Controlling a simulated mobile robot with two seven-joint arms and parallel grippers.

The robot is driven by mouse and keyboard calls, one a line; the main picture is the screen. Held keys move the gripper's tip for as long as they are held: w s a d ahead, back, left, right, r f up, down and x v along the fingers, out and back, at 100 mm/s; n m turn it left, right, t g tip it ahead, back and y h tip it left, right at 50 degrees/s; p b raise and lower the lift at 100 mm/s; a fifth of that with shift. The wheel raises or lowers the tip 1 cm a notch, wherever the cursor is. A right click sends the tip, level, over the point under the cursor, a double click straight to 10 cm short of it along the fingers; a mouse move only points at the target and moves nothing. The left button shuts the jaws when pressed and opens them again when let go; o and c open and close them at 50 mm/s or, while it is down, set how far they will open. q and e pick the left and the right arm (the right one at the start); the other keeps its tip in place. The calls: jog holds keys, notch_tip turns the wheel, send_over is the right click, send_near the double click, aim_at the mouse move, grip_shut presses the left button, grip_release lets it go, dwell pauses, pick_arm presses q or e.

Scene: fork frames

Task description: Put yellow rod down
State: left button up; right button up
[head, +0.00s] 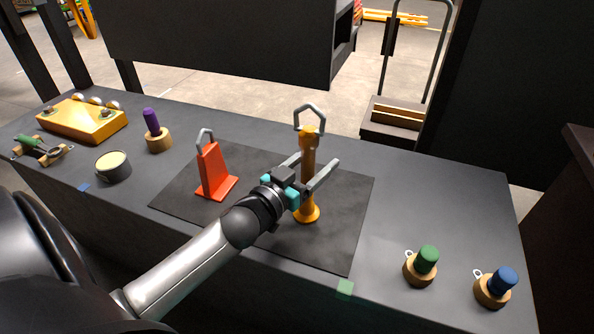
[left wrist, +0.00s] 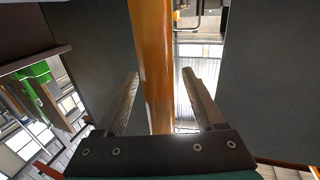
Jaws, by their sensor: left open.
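The yellow rod (head: 308,160) stands upright on its round base on the dark mat (head: 340,220), with a grey metal loop at its top. My left gripper (head: 320,170) is around the rod at its upper half. Its two fingers are open, one on each side of the rod. In the left wrist view the rod (left wrist: 153,70) passes between the open fingers (left wrist: 158,100), with gaps at both sides. My right gripper is not in view.
A red wedge-shaped piece with a loop (head: 213,172) stands on the mat's left. Green (head: 427,260) and blue (head: 502,281) pegs in wooden bases stand at the right front. A purple peg (head: 152,124), a round dark bowl (head: 113,166) and a yellow box (head: 82,120) are at the left.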

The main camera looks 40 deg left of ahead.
pick_arm(q)
jog(key=s+a+p, duration=0.1)
jog(key=s+p, duration=0.1)
jog(key=s, duration=0.9)
jog(key=shift+s+p, duration=0.3)
jog(key=shift+s, duration=0.05)
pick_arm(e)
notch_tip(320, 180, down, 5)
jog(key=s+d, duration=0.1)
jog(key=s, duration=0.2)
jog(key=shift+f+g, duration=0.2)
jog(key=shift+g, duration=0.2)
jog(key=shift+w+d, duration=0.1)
